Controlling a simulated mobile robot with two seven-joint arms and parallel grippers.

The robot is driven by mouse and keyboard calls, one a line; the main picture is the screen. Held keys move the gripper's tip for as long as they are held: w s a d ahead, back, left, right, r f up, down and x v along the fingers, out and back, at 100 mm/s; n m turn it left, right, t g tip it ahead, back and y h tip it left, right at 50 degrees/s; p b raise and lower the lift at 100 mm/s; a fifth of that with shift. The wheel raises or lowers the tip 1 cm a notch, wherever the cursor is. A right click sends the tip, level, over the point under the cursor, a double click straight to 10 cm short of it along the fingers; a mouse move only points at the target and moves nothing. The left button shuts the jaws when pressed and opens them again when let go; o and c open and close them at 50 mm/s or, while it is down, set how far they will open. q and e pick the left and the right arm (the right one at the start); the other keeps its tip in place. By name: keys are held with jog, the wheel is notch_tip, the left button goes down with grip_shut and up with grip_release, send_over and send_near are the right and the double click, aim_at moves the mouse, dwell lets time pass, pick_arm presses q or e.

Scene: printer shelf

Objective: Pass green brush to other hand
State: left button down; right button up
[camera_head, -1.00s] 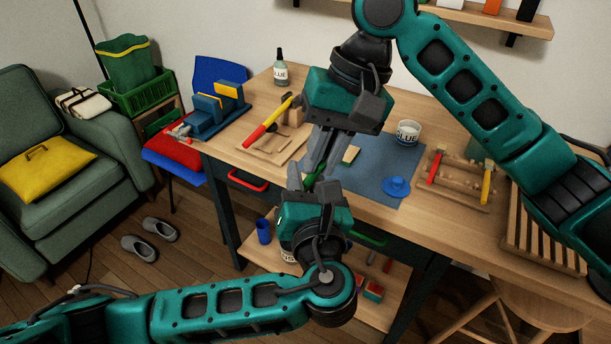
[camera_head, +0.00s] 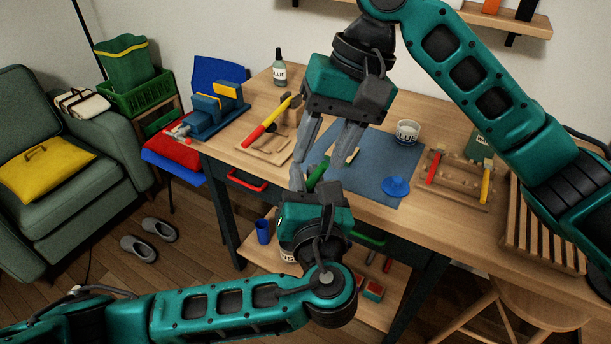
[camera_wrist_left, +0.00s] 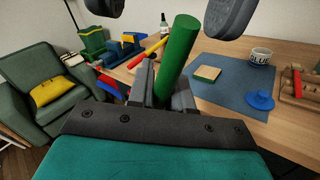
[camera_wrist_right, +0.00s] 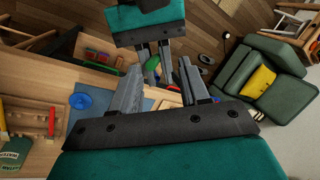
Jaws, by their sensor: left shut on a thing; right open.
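The green brush (camera_head: 318,172) stands tilted in my left gripper (camera_head: 314,180), which is shut on it above the table's front edge. In the left wrist view, its green cylindrical part (camera_wrist_left: 177,60) rises from between my left fingers. My right gripper (camera_head: 325,165) is open and reaches down from above, with its fingers spread to either side of the brush's upper part. In the right wrist view, a small bit of the green brush (camera_wrist_right: 152,64) shows between the open right fingers. Much of the brush is hidden by the grippers.
Below and behind the grippers is the wooden table with a blue mat (camera_head: 370,155), a glue tub (camera_head: 406,133), a blue round object (camera_head: 396,187) and wooden tool racks (camera_head: 450,180). A glue bottle (camera_head: 280,70) stands at the back.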

jog(key=s+v, duration=0.1)
jog(key=v, duration=0.9)
jog(key=w+f+t+y, duration=0.2)
jog(key=w+f+t, duration=0.15)
jog(key=f, duration=1.05)
jog(key=w+f+t+y, duration=0.2)
jog(key=w+f+t, duration=0.15)
jog(key=f, duration=1.05)
jog(key=s+d+f+t+h, duration=0.2)
jog(key=s+d+f, duration=0.3)
jog(key=s+f, duration=0.2)
jog(key=s+d+f+n+t+h, duration=0.1)
jog(key=s+d+f+t+h, duration=0.1)
jog(key=s+d+f, duration=0.4)
jog(key=s+f+h, duration=0.1)
jog(key=s+f, duration=0.1)
jog(key=s, duration=0.3)
jog(key=shift+t+h, duration=0.3)
